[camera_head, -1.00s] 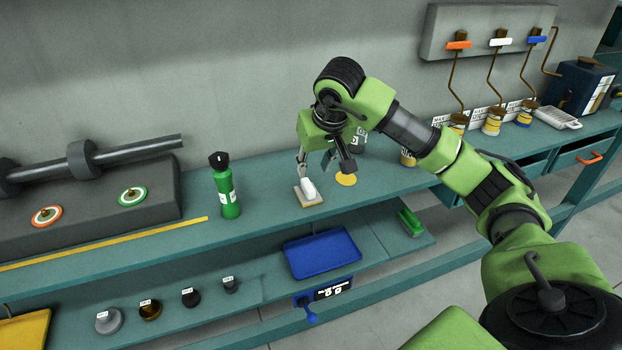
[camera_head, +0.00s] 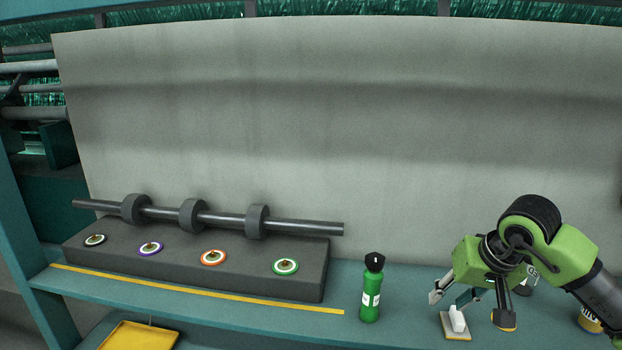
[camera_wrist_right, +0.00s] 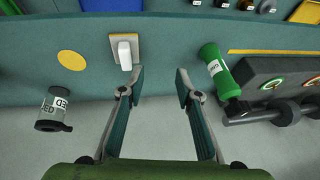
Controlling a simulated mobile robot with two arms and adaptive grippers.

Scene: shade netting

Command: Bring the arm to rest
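My right gripper (camera_head: 453,298) hangs at the lower right of the head view, just above the teal bench. Its two fingers are spread with nothing between them, as the right wrist view (camera_wrist_right: 159,76) shows. A white block on a small yellow-edged pad (camera_head: 457,322) sits on the bench below the gripper; it also shows in the right wrist view (camera_wrist_right: 125,50), apart from the fingers. My left gripper is not in view.
A green bottle (camera_head: 371,290) stands upright left of the gripper. A dark block (camera_head: 200,268) with coloured discs and a bar stands further left. The wall (camera_head: 300,130) rises behind.

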